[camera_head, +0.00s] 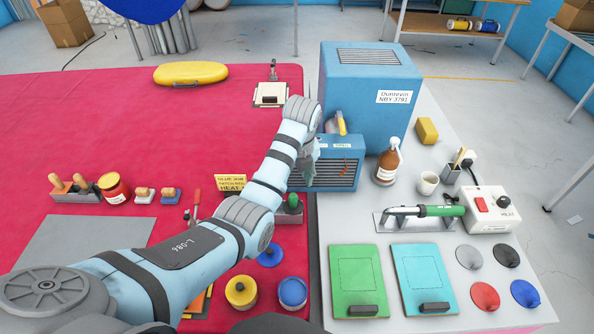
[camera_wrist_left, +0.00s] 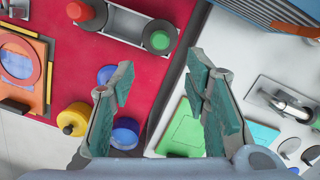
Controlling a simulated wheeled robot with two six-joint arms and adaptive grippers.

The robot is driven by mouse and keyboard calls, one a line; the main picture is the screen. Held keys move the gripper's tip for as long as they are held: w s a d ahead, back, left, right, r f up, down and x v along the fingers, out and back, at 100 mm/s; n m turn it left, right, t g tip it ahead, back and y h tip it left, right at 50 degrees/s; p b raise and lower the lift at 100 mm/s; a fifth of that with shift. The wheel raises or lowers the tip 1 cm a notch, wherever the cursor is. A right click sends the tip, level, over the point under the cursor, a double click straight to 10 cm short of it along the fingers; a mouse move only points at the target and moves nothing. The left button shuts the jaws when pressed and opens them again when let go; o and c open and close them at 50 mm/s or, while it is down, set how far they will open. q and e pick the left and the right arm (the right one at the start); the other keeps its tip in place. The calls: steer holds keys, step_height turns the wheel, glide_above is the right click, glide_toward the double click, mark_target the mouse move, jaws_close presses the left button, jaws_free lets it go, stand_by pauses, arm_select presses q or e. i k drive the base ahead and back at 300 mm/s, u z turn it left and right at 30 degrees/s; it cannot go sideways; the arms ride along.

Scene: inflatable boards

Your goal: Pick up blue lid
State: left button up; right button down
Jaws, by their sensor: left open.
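A blue round lid (camera_head: 525,293) with a small raised middle lies flat at the front right of the grey bench, beside a red, a grey and a black one. Another blue round piece (camera_head: 269,256) lies on the red mat, partly behind my left arm; it also shows in the left wrist view (camera_wrist_left: 107,75). A blue-topped pot (camera_head: 293,292) stands near it, and in the left wrist view (camera_wrist_left: 125,133) a finger partly covers it. My left gripper (camera_head: 309,172) hangs near the blue radio-like box. In the left wrist view its fingers (camera_wrist_left: 163,85) are apart and empty.
A yellow pot (camera_head: 241,291) stands beside the blue one. A green board (camera_head: 359,280), a turquoise board (camera_head: 424,278), a green-handled tool (camera_head: 430,211) and a brown bottle (camera_head: 387,165) occupy the bench. A large blue box (camera_head: 365,90) stands behind.

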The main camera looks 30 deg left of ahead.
mark_target(273, 255)
steer(key=k, duration=1)
